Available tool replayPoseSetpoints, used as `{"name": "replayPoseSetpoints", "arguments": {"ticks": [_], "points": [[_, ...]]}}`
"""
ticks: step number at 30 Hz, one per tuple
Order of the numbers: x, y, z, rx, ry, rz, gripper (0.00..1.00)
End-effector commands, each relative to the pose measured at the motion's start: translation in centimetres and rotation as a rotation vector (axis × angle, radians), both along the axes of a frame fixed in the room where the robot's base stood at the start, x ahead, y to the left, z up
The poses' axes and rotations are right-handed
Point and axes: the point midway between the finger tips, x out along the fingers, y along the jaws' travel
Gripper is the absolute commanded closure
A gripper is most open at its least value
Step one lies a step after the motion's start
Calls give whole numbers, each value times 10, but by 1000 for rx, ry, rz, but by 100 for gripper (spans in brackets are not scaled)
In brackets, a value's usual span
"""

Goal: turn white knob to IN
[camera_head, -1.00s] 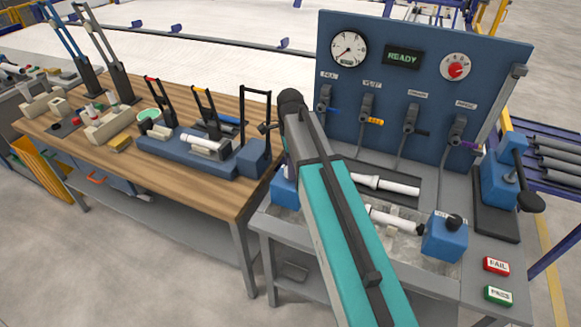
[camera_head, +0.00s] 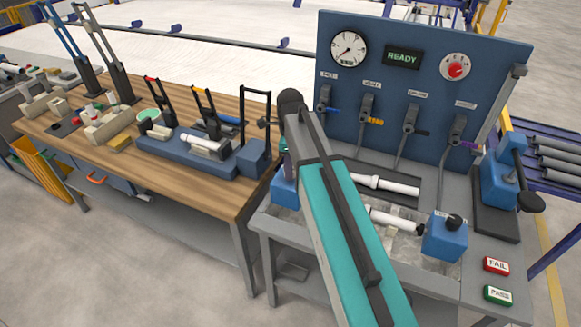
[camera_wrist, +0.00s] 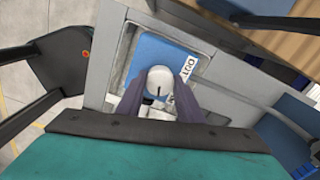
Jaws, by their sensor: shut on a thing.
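The white knob (camera_wrist: 160,77) is round, with a short dark line on its face. It sits on a blue block (camera_wrist: 155,48) with a white label whose turned lettering looks like "OUT". My gripper (camera_wrist: 158,92) is shut on the knob, with one dark finger on each side. In the head view the same area is at the left blue block (camera_head: 284,192) of the test bench, where my teal arm hides the knob and most of my gripper.
A blue panel (camera_head: 385,80) with a gauge, a READY display, a red dial and several levers stands behind the bench. A white pipe (camera_head: 390,185) lies near it. Another blue block (camera_head: 445,238) is at the right. A wooden table (camera_head: 215,195) with fixtures adjoins at left.

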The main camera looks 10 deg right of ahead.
Motion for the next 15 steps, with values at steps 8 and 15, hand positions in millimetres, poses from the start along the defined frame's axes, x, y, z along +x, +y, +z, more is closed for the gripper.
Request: {"name": "replayPoseSetpoints", "arguments": {"ticks": [8,15], "points": [[-3,-2,-1,-4,8,-2,48],[-2,-1,0,-2,5,0,48]]}}
